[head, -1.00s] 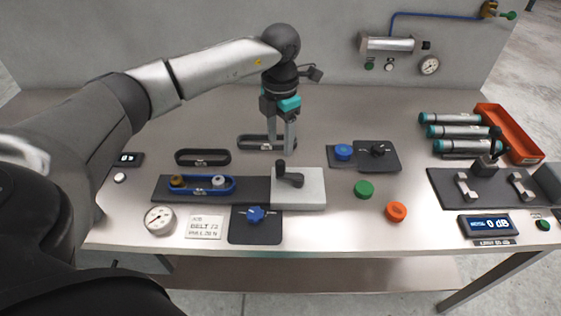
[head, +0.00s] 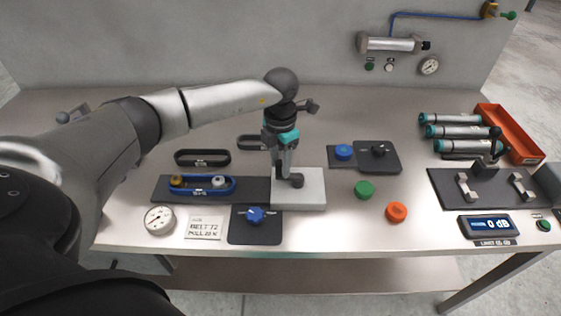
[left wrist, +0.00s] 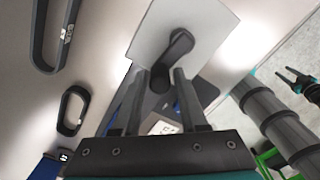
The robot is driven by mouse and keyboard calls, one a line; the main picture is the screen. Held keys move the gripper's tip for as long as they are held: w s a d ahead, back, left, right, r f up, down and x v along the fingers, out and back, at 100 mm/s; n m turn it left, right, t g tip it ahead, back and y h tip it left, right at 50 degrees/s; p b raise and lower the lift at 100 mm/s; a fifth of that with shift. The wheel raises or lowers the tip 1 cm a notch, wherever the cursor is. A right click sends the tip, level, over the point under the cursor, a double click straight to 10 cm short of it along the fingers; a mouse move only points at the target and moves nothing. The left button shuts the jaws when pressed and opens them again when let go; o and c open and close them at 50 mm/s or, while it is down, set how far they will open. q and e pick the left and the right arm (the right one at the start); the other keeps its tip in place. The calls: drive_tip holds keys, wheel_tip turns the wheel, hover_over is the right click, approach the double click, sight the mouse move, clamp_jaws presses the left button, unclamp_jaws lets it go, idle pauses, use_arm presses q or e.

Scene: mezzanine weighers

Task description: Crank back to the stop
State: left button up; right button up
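The crank (head: 297,181) is a dark arm on a pale square block (head: 312,201) at the middle front of the bench. It shows in the left wrist view (left wrist: 178,46) with its free end toward my gripper. My left gripper (head: 279,168) is down at the crank's handle, which it hides in the head view. In the left wrist view my left gripper (left wrist: 161,73) has its fingers apart, one on either side of the handle end. Whether they touch it I cannot tell.
A blue belt on two pulleys (head: 205,193) lies left of the block. A blue knob (head: 256,215) and dial gauge (head: 159,220) are in front. Green (head: 364,190) and orange (head: 396,211) buttons stand to the right. Loose belts (head: 203,157) lie behind.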

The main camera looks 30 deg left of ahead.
use_arm(q)
clamp_jaws()
drive_tip(key=shift+s+r+n, duration=0.1)
drive_tip(key=shift+n, duration=0.2)
drive_tip(key=n+p, duration=0.1)
drive_tip(key=s+n+p, duration=0.1)
drive_tip(key=shift+d+r+n, duration=0.1)
drive_tip(key=shift+d+n, duration=0.2)
drive_tip(key=shift+d, duration=0.1)
drive_tip(key=n+p, duration=0.1)
drive_tip(key=d+n+p, duration=0.1)
drive_tip(key=n, duration=0.1)
drive_tip(key=shift+s+n, duration=0.3)
drive_tip(key=shift+s, duration=0.1)
drive_tip(key=n, duration=0.1)
drive_tip(key=d+n+p, duration=0.1)
drive_tip(key=n+p, duration=0.1)
drive_tip(key=shift+s+d, duration=0.15)
drive_tip(key=shift+s, duration=0.1)
drive_tip(key=shift+d+n+p, duration=0.25)
drive_tip(key=shift+n+p, duration=0.15)
drive_tip(key=shift+n, duration=0.4)
drive_tip(key=shift+d+n+p, duration=0.25)
drive_tip(key=shift+n+p, duration=0.15)
drive_tip(key=shift+n, duration=0.4)
